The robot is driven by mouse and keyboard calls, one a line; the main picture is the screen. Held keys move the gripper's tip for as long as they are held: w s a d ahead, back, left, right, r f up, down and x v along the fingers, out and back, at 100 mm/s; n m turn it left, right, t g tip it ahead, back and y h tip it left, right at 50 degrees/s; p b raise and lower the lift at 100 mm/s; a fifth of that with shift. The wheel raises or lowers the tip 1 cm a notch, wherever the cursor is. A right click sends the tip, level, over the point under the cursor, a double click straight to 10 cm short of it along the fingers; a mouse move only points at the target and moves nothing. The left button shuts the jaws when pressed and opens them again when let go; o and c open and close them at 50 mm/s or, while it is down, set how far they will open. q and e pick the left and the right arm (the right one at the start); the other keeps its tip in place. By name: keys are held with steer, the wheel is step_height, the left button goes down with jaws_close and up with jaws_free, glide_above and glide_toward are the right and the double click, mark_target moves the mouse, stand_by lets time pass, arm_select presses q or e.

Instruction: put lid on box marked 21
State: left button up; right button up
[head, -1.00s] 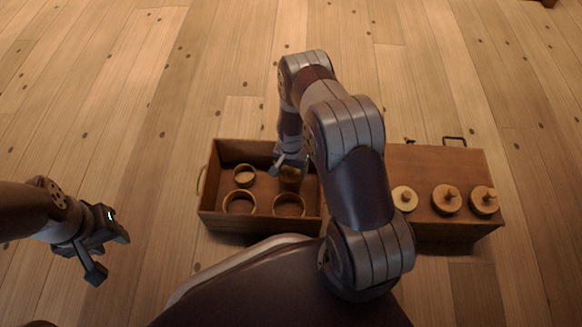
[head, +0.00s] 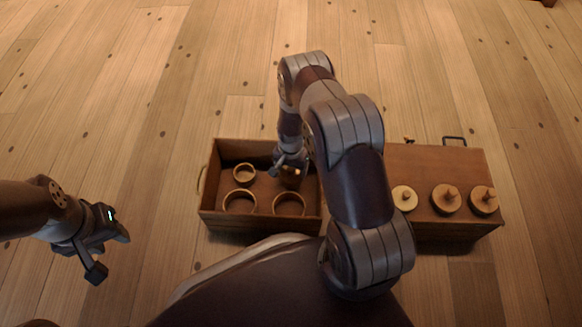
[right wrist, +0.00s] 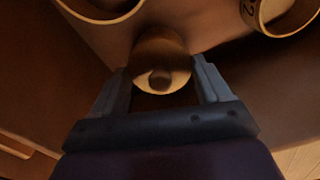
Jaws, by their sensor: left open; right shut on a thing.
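My right gripper (head: 290,168) reaches into the left half of the wooden case. It is shut on a small round wooden lid with a knob (right wrist: 160,76), seen between its fingers in the right wrist view. A round box (head: 290,180) lies at the gripper in the head view, mostly hidden, so I cannot tell whether the lid touches it. Other open round boxes stand in the case: a small one (head: 244,174) and two larger ones (head: 239,201) (head: 289,204). A box in the right wrist view (right wrist: 262,14) shows a partly readable "2". My left gripper (head: 112,254) is open and empty.
The case's open tray (head: 212,222) has raised walls around the boxes. Three knobbed lids (head: 404,198) (head: 446,199) (head: 484,200) lie on the flat right part (head: 430,165). My right arm hides the middle. The floor at left is clear.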

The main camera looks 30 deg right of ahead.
mark_target(291, 169)
steer(key=o, duration=1)
steer(key=shift+r+p, duration=0.8)
steer(key=shift+r+p, duration=3.15)
steer(key=shift+r, duration=0.3)
